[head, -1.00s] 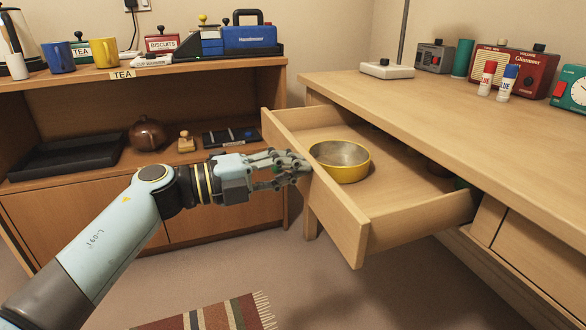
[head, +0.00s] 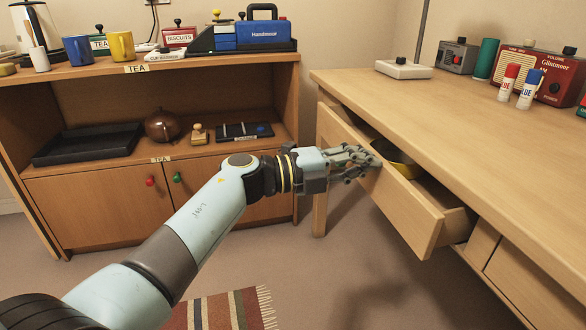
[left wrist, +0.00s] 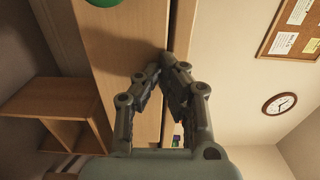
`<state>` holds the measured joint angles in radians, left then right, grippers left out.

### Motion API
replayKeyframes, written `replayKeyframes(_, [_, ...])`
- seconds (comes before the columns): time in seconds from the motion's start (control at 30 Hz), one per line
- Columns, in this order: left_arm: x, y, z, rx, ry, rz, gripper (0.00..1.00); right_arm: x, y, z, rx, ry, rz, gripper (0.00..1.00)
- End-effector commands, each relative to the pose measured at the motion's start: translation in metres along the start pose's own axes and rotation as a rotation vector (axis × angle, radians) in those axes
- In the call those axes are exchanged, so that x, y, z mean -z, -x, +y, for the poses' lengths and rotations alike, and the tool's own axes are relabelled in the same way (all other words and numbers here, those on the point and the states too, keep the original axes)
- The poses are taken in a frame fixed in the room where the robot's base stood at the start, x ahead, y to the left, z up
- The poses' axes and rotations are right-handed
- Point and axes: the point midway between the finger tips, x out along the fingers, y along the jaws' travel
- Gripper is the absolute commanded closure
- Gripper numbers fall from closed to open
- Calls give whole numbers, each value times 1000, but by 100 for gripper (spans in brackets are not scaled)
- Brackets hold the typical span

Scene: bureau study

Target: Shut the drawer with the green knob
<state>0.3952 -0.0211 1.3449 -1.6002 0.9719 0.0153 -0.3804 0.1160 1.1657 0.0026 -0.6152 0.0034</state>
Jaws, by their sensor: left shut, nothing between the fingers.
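The drawer (head: 405,205) under the desk top on the right is part open, its front panel standing out from the desk. A yellow bowl (head: 403,168) lies in it, partly covered by the front panel and the desk edge. My left gripper (head: 376,160) is shut and empty, its fingertips at the outer face of the drawer front; I cannot tell if they touch. The drawer's knob does not show in the head view. In the left wrist view a rounded green thing (left wrist: 102,3), possibly the knob, is cut off at the top edge. The right gripper is not in view.
The desk top (head: 450,120) holds a grey box with a rod, radios and glue sticks. A cabinet (head: 90,210) at left has doors with a red knob (head: 150,181) and a green knob (head: 178,177). A striped rug (head: 225,310) lies on open floor.

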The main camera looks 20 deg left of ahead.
Motion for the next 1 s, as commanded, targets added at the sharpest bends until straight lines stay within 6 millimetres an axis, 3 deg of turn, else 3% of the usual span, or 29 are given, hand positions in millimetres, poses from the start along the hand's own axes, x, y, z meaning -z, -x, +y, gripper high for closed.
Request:
replayKeyframes(0.2, [0, -28, 0, 1, 0, 1, 100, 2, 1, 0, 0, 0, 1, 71])
replayKeyframes(0.4, [0, -36, 0, 0, 0, 0, 100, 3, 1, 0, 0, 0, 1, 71])
replayKeyframes(0.93, [-3, -30, 0, -2, -1, -1, 100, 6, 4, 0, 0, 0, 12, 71])
replayKeyframes(1.0, [-8, -22, -1, -2, -1, -2, 100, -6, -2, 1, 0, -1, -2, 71])
